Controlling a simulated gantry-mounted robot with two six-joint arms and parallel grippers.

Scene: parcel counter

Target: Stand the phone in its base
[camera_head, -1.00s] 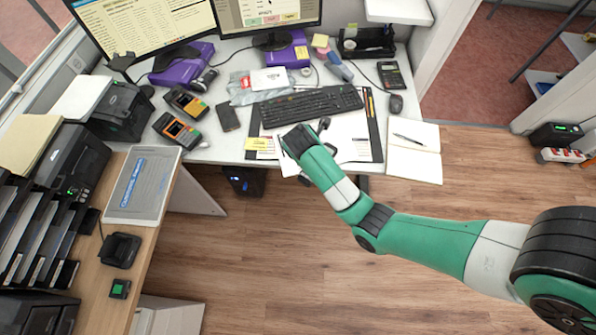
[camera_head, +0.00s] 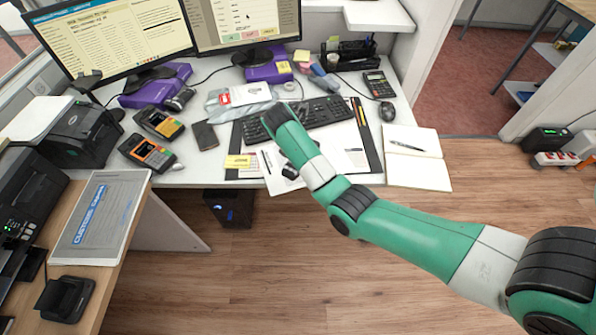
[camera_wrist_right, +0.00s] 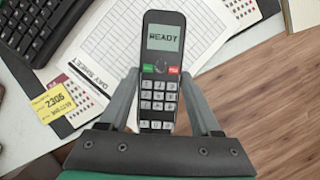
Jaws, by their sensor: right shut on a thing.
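The phone (camera_wrist_right: 159,72) is a dark handset with a lit screen reading READY and a keypad. In the right wrist view it lies between the fingers of my right gripper (camera_wrist_right: 160,84), which is shut on it, screen towards the camera. In the head view my right arm reaches over the desk's front edge, its wrist hiding most of the gripper. A black cradle (camera_head: 64,299), which looks like the phone's base, sits on the wooden side counter at the lower left, far from the gripper. I see nothing standing in it. My left gripper is not in view.
The desk holds a keyboard (camera_head: 330,111), handheld devices (camera_head: 147,152) and an open notebook (camera_head: 415,165). Open floor (camera_head: 270,285) separates counter and arm.

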